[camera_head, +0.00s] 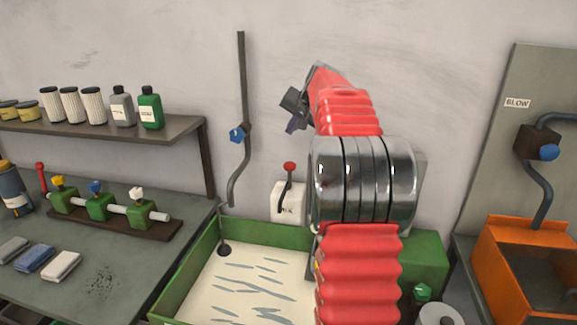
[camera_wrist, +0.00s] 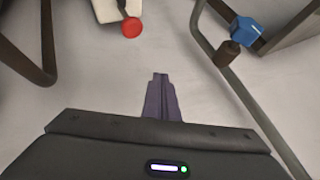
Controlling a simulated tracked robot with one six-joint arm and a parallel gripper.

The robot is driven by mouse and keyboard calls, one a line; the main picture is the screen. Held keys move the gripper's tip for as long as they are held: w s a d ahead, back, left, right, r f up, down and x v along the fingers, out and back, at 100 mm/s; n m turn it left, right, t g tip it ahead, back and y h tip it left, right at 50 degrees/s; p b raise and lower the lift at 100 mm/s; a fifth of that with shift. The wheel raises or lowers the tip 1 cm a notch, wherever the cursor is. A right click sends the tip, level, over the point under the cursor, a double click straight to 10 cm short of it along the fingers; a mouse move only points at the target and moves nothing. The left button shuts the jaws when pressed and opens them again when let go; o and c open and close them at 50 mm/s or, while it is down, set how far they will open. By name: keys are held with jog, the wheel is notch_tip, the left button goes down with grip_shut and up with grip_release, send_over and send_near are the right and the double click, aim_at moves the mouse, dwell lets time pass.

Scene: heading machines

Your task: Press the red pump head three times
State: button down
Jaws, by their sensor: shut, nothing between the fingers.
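The red pump head (camera_head: 289,166) tops a white container (camera_head: 287,203) behind the green-rimmed tray, against the wall. In the wrist view the round red head (camera_wrist: 131,28) shows near the top, left of centre, with part of the white container (camera_wrist: 110,9) beside it. My gripper (camera_head: 292,125) is above the pump head in the head view, apart from it, at the end of my raised arm. In the wrist view its purple fingers (camera_wrist: 160,80) are together and empty, and do not touch the pump head. My arm hides the area right of the container.
A dark pipe with a blue knob (camera_head: 237,134) stands left of the pump, also in the wrist view (camera_wrist: 244,27). The green-rimmed tray (camera_head: 183,269) is in front. The left bench (camera_head: 115,262) carries green valves. An orange bin (camera_head: 489,268) is at right.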

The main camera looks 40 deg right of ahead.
aim_at(290, 164)
jog(key=shift+f, duration=4.4)
jog(key=shift+f, duration=0.15)
jog(key=shift+f, duration=0.25)
jog(key=shift+a+f, duration=0.1)
jog(key=shift+f, duration=1.2)
dwell(0.7)
dwell(0.4)
jog(key=shift+r, duration=1.7)
